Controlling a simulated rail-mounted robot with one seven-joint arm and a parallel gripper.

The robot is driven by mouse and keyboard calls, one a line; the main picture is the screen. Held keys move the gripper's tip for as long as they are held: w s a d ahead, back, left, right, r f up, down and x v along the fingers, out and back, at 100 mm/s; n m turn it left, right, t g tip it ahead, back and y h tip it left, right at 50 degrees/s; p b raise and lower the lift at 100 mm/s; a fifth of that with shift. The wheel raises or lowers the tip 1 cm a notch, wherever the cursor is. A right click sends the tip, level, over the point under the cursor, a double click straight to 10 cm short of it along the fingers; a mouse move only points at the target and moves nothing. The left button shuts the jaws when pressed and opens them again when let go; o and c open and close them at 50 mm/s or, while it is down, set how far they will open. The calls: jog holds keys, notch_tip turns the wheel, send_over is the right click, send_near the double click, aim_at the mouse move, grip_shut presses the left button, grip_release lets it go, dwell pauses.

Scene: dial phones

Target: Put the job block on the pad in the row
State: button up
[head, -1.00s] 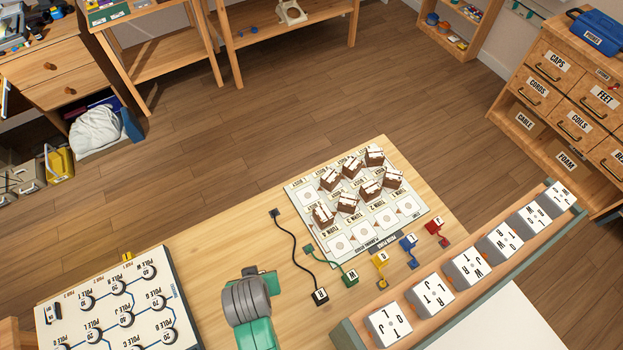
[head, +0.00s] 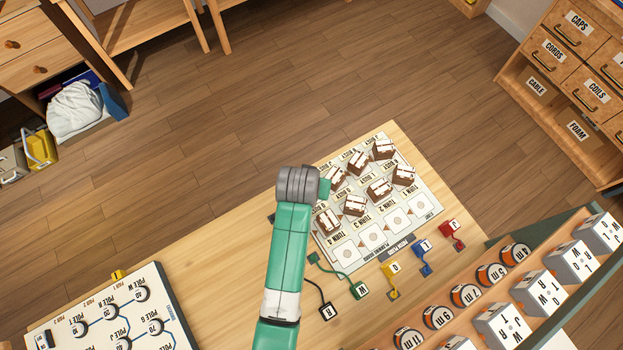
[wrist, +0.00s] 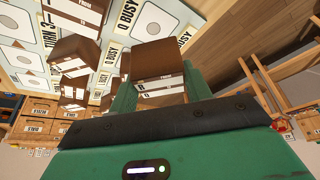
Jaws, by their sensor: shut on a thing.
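A brown block with cream label strips is between my gripper's fingers in the wrist view (wrist: 160,60). My gripper (head: 326,188) is shut on it at the left edge of the board (head: 436,207). In the head view the block at my fingertips (head: 336,176) partly shows. Whether it is raised off the board is unclear. Several similar brown blocks, such as one at the far corner (head: 384,149), sit on the board. Bare white pads (head: 371,236) line its near side, beside TURN labels. An empty pad (wrist: 157,22) shows behind the held block.
Coloured tagged plugs, including a yellow one (head: 391,270) and a red one (head: 450,229), lie along the board's near side. A rack (head: 563,240) of lettered grey blocks and orange dials stands at right. A pole panel (head: 100,318) lies at lower left.

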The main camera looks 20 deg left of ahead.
jog(key=shift+w+f+b, duration=0.1)
jog(key=shift+f+b, duration=0.3)
jog(key=shift+f, duration=2.3)
jog(key=shift+f, duration=0.2)
jog(key=o, duration=1)
jog(key=p+v, duration=0.2)
jog(key=v, duration=1)
jog(key=shift+a+r+p, duration=0.1)
jog(key=shift+r+p, duration=0.1)
jog(key=shift+p, duration=0.15)
